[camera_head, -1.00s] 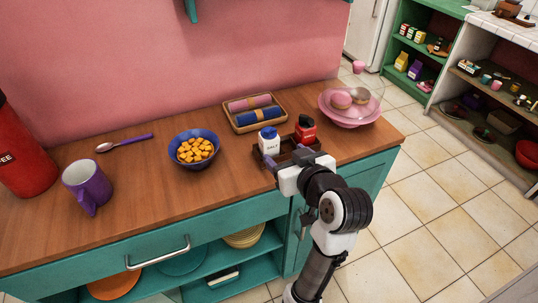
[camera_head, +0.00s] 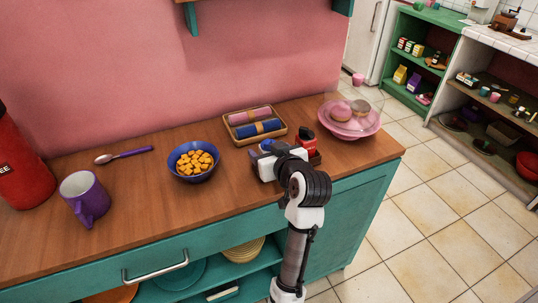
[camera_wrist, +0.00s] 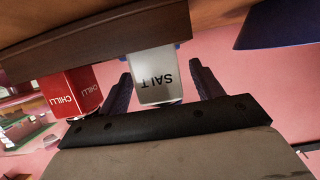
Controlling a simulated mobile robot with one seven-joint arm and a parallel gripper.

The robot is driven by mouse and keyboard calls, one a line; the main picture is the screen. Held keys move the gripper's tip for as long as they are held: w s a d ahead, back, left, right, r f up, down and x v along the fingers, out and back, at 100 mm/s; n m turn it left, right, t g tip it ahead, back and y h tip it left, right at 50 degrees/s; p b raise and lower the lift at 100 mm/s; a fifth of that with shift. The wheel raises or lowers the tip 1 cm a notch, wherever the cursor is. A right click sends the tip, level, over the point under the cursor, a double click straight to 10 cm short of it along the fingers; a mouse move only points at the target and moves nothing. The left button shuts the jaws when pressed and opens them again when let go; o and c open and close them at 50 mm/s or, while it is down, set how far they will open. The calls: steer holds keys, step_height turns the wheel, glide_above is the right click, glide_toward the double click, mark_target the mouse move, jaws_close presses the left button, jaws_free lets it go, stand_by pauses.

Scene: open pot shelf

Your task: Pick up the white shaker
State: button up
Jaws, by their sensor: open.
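In the wrist view, which is upside down, the white shaker (camera_wrist: 155,82) stands between the two fingers of my gripper (camera_wrist: 161,68). The fingers are open, one on each side, with small gaps visible beside it. In the head view my gripper (camera_head: 266,158) is at the left end of the dark wooden caddy (camera_head: 315,160). The caddy's brown edge (camera_wrist: 90,42) also shows in the wrist view.
A red chilli shaker (camera_head: 307,140) stands close to the right, also seen in the wrist view (camera_wrist: 74,92). Behind are a tray (camera_head: 231,120) of rolled cloths and a pink stand (camera_head: 363,127). A blue bowl (camera_head: 190,174) is left.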

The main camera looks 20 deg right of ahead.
steer(key=c, duration=1.2)
steer(key=shift+r, duration=0.1)
step_height(320, 180, up, 20)
steer(key=shift+f, duration=0.1)
